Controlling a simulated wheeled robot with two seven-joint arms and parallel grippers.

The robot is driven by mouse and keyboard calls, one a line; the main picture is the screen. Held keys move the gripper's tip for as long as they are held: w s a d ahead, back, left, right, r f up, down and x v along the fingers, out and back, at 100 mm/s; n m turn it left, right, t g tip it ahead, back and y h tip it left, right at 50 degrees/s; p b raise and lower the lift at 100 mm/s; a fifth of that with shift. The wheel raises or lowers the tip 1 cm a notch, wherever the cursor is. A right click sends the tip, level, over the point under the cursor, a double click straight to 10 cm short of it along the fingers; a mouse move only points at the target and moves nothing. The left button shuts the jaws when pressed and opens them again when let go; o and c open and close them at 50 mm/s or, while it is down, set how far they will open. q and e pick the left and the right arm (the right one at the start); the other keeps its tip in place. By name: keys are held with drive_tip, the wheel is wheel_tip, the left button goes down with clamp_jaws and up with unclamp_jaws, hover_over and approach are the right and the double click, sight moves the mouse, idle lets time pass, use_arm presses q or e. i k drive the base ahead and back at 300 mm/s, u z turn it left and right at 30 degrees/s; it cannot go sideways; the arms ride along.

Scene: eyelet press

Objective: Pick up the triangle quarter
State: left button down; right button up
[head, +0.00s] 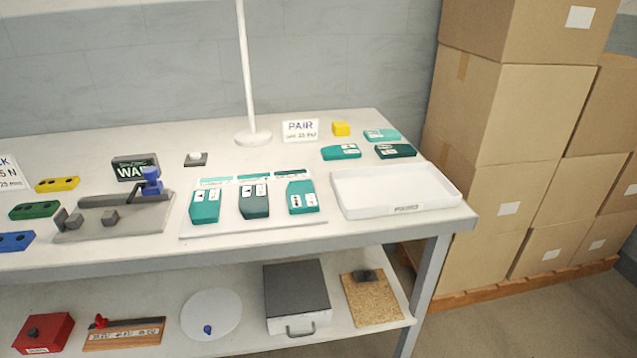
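Several teal pieces with white labels are in the head view. Three lie in a row on a white board (250,228): a left one (205,206), a darker middle one (254,201) and a right one (302,197). Three more lie loose behind the white tray: one at the near left (341,152), one at the back (382,135) and a dark one at the right (395,151). The label marks are too small to tell which piece bears a triangle. Neither of my grippers is in view.
An empty white tray (393,207) sits at the table's right end. A grey press (110,217) with a blue part stands left of the board. A white pole (245,70), a yellow block (341,129) and a PAIR sign (300,130) stand behind. Stacked cartons (500,120) adjoin the right.

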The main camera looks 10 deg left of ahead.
sight(204, 207)
drive_tip(key=u, duration=0.5)
drive_tip(key=k, duration=0.6)
drive_tip(key=u, duration=0.7)
drive_tip(key=i, duration=1)
drive_tip(key=z, duration=0.6)
drive_tip(key=k, duration=1.3)
drive_tip(key=z, duration=0.7)
drive_tip(key=i, duration=1.4)
drive_tip(key=u, duration=0.2)
